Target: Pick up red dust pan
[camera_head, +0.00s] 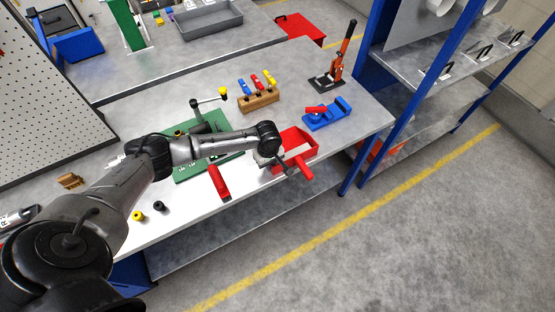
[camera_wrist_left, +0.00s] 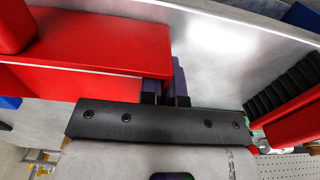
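The red dust pan (camera_head: 303,140) lies near the front edge of the grey workbench, its red handle (camera_head: 302,170) towards the edge. My left gripper (camera_head: 281,162) is at the pan's left side, partly hidden by its own arm in the head view. In the left wrist view the dark fingers (camera_wrist_left: 167,88) are close together at the end of the red pan wall (camera_wrist_left: 100,48); the wall's end appears to sit between them. The fingertips are hidden behind the red wall. The pan looks still at bench height. My right gripper is not in view.
A red hand brush (camera_head: 220,182) lies left of the pan, beside a green mat (camera_head: 190,172). A blue-posted shelf (camera_head: 393,150) is to the right.

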